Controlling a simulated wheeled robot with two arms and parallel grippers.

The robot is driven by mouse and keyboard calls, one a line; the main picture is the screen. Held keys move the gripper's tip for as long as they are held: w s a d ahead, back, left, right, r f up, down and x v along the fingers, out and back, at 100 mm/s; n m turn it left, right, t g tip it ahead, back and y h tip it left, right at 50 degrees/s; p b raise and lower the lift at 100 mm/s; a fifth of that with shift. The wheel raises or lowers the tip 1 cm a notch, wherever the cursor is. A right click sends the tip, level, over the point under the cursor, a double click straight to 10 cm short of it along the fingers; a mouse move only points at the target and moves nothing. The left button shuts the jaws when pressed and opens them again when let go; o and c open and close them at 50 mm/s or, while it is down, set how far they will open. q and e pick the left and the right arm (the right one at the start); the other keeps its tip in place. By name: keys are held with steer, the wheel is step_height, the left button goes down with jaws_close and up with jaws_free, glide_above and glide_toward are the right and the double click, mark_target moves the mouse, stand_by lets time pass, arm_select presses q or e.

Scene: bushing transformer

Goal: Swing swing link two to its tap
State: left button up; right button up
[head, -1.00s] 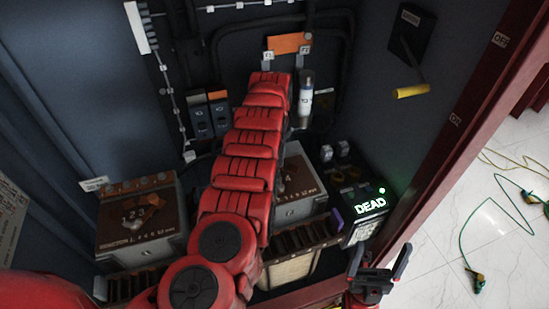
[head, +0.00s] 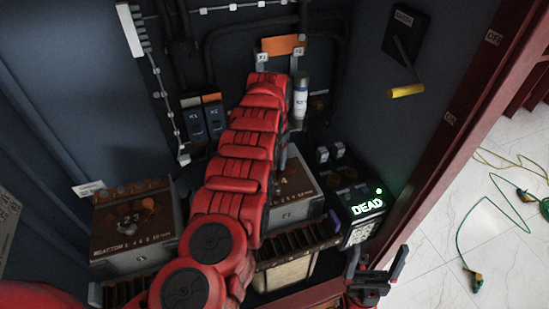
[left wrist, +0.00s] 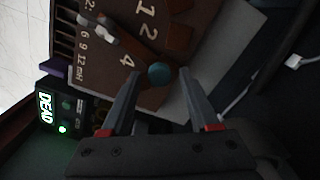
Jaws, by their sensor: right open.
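In the left wrist view a brown numbered tap board (left wrist: 150,35) fills the upper middle. A bar-like swing link (left wrist: 118,38) with a pale end lies on it, and a teal round knob (left wrist: 160,73) is at the link's lower end. My left gripper (left wrist: 164,72) is open, with a fingertip on either side of the knob; contact cannot be told. In the head view my left arm hides that gripper and part of the right tap block (head: 298,205). My right gripper (head: 378,272) is open and empty at the bottom right.
Another tap block (head: 130,225) stands at the left. A box (head: 362,215) lit "DEAD" stands at the right, also in the left wrist view (left wrist: 55,112). A yellow-handled lever (head: 405,90) is on the right wall. Cables (head: 490,215) lie on the open floor outside.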

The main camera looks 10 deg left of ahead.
arm_select(q)
steer(key=shift+r, duration=0.1)
step_height(320, 180, up, 17)
steer(key=p, duration=0.3)
steer(key=shift+r, duration=0.15)
stand_by(0.6)
